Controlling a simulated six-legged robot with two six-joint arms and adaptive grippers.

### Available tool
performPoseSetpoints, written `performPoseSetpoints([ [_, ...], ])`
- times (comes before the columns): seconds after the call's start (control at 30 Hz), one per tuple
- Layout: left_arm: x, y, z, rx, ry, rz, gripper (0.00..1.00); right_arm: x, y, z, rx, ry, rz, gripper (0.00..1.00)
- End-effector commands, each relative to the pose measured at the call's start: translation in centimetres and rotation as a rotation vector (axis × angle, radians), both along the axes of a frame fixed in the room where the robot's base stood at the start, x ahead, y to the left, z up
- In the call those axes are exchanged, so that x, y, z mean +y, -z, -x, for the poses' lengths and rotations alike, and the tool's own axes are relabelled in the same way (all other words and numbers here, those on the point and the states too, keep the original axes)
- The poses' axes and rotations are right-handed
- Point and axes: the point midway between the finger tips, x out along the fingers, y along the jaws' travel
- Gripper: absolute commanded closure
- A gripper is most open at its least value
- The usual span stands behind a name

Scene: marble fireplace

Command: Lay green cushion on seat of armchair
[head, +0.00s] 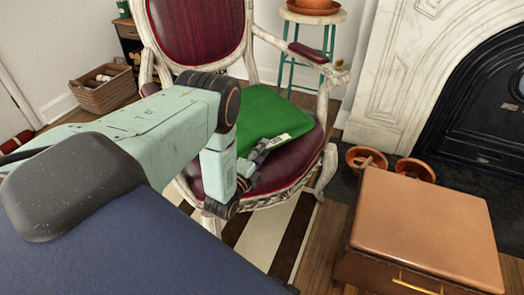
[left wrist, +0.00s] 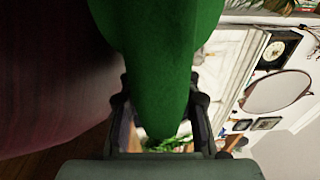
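The green cushion (head: 268,118) lies over the burgundy seat of the armchair (head: 290,168), towards its back. My left gripper (head: 262,150) is at the cushion's near edge, low over the seat. In the left wrist view the cushion (left wrist: 160,60) fills the space between the two fingers (left wrist: 161,105), which appear to press on it from both sides. The seat (left wrist: 55,75) shows as a dark red surface on the left there, close beside the cushion. Part of the cushion's left side is hidden behind my left arm in the head view. My right gripper is not in view.
A copper-topped box (head: 430,225) stands at the right, near terracotta pots (head: 415,168) and the fireplace (head: 400,75). A stool (head: 312,16) with a pot stands behind the armchair. A wicker basket (head: 103,92) is at the back left. The armchair's armrest (head: 309,52) rises beside the seat.

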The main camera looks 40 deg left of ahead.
Motion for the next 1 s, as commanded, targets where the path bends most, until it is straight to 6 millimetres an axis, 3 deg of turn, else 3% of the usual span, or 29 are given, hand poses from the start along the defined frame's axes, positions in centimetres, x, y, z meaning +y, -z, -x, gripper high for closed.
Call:
performPoseSetpoints([
  [0.17,-0.3,-0.3,1.8,0.005,0.0,0.001,0.68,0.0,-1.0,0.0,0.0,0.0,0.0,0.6],
  [0.6,-1.6,-0.2,10.2,0.003,0.0,0.0,0.68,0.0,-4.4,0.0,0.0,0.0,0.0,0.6],
  [0.87,-2.2,0.2,11.8,0.02,0.0,0.03,0.68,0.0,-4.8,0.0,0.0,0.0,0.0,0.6],
  [1.0,-4.7,2.2,11.9,0.17,-0.014,0.261,0.68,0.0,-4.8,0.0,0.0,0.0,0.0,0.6],
])
